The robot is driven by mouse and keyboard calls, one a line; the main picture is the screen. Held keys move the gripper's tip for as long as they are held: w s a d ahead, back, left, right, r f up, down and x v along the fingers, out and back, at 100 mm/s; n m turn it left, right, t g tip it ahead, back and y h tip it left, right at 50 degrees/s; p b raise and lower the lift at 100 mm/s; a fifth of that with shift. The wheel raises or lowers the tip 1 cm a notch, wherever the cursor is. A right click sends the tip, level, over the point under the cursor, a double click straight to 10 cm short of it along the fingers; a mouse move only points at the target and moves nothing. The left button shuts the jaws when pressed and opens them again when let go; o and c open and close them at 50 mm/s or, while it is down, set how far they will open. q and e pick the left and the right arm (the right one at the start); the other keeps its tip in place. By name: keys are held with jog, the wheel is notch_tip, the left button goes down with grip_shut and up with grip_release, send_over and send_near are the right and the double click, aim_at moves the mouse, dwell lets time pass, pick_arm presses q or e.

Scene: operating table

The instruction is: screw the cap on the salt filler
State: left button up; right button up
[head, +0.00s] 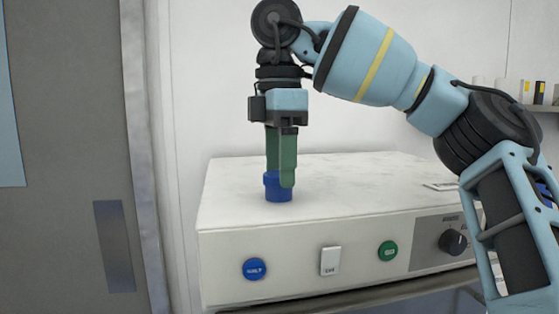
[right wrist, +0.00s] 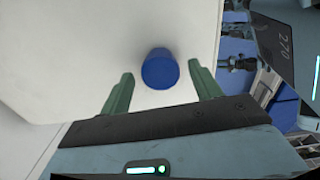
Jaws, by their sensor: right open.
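The blue round cap (head: 277,194) is on the white top of the box-shaped unit, near its left front. In the right wrist view the cap (right wrist: 159,69) shows as a plain blue cylinder between the green fingers, with a gap on each side. My right gripper (head: 281,178) points straight down over the cap, its fingertips at about the cap's height. The right gripper (right wrist: 160,78) is open and holds nothing. I cannot make out a separate salt filler under the cap. My left gripper is not in view.
The white unit (head: 340,190) has a blue button (head: 254,269), a white switch (head: 330,261), a green button (head: 388,250) and a black knob (head: 453,242) on its front. A grey door (head: 65,230) stands at left. The unit's top is mostly clear around the cap.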

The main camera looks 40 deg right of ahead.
jog(key=shift+n, duration=1.3)
jog(key=shift+n, duration=1)
jog(key=n, duration=0.5)
jog(key=shift+w, duration=0.1)
jog(key=c, duration=1)
jog(key=shift+m, duration=1.8)
jog(key=shift+m, duration=1.7)
